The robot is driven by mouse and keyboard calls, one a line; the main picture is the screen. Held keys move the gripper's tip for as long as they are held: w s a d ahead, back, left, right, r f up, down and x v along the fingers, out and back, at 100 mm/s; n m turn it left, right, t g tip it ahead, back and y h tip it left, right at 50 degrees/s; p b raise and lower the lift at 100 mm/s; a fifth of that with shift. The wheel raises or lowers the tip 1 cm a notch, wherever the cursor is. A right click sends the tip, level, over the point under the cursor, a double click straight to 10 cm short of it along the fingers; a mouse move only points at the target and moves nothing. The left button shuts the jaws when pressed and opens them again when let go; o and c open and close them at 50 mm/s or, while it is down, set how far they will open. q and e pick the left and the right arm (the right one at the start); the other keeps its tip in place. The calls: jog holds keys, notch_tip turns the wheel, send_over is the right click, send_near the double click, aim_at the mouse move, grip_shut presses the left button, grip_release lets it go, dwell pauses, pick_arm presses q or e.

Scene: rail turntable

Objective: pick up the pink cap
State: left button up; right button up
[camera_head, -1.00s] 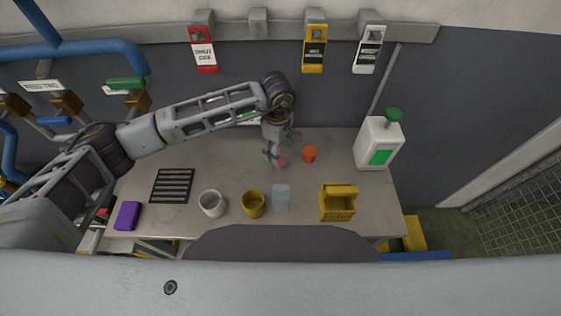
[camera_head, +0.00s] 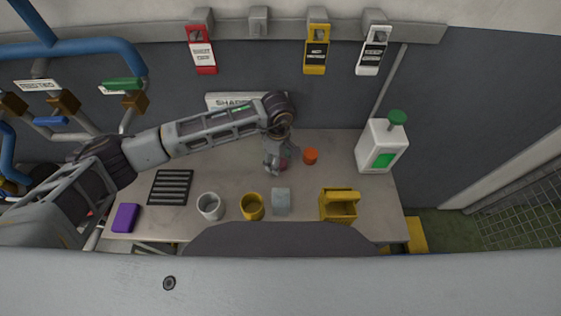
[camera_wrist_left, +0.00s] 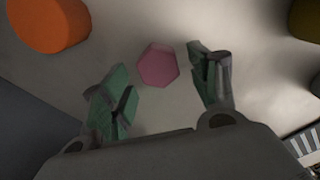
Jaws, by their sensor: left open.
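The pink cap (camera_wrist_left: 157,65) lies on the table between and slightly beyond the open fingertips in the left wrist view. In the head view the pink cap (camera_head: 284,164) is mostly hidden by my left gripper (camera_head: 276,164), which is over it from above. My left gripper (camera_wrist_left: 160,85) has green-padded fingers spread apart, with nothing held between them. I cannot tell the exact height of the fingertips above the table. My right gripper is not in view.
An orange cap (camera_head: 310,156) stands close to the right of the gripper. A white mug (camera_head: 210,206), a yellow mug (camera_head: 252,206), a grey block (camera_head: 281,201) and a yellow basket (camera_head: 338,207) line the front. A white dispenser (camera_head: 381,147) stands at the right.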

pick_arm(q)
jog(key=shift+s, duration=0.1)
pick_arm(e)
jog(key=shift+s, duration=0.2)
pick_arm(q)
jog(key=c, duration=1)
jog(key=shift+r, duration=0.15)
